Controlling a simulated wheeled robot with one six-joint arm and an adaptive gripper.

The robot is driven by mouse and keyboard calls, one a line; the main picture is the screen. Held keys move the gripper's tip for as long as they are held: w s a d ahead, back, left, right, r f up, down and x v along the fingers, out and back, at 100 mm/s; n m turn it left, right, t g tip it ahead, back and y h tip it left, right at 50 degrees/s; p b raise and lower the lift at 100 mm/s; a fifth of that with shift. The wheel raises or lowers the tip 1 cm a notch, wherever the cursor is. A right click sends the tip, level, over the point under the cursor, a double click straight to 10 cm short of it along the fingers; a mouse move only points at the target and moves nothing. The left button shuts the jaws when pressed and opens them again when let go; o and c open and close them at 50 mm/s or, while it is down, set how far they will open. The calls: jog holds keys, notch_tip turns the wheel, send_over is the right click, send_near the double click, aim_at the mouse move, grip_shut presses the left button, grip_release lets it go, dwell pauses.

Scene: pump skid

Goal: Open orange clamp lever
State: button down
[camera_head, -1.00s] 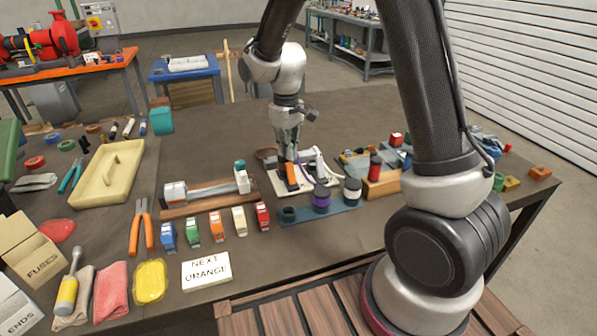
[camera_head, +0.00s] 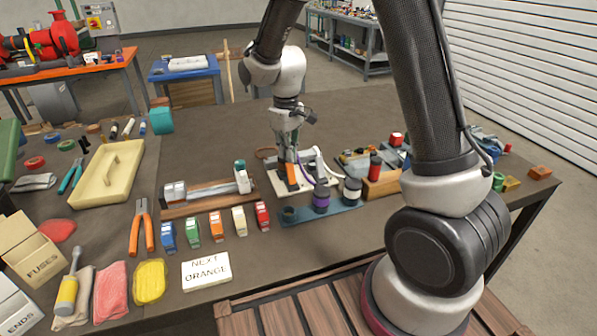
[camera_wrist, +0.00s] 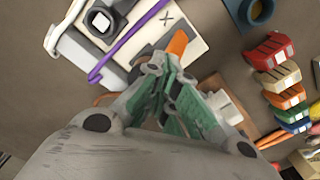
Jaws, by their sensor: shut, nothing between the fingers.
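The orange clamp lever (camera_head: 292,176) stands on a pale base plate (camera_head: 279,186) near the middle of the table. In the wrist view part of the orange lever (camera_wrist: 178,44) shows just beyond my fingers, with a purple cable (camera_wrist: 125,42) beside it on the pale fixture. My gripper (camera_head: 289,152) is shut and empty, fingers pointing down at the lever's upper end. It also shows in the wrist view (camera_wrist: 168,75), close to the lever; I cannot tell whether they touch. The fingers hide part of the lever.
A wooden-based fixture (camera_head: 208,190) lies left of the clamp. Several coloured connector blocks (camera_head: 216,225) stand in front of it. A blue tray (camera_head: 302,214) with spools is in front of the clamp, and a wooden box (camera_head: 381,185) stands right. A "NEXT ORANGE" card (camera_head: 206,271) lies near the front edge.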

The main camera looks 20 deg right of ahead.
jog(key=shift+s+f, duration=0.2)
jog(key=shift+f, duration=0.3)
jog(key=shift+s+f, duration=0.2)
jog(key=shift+f, duration=0.6)
jog(key=shift+s, duration=1.85)
jog(key=shift+w+r, duration=0.25)
jog(key=shift+r, duration=1.35)
jog(key=shift+w+r, duration=0.2)
jog(key=shift+r, duration=1.4)
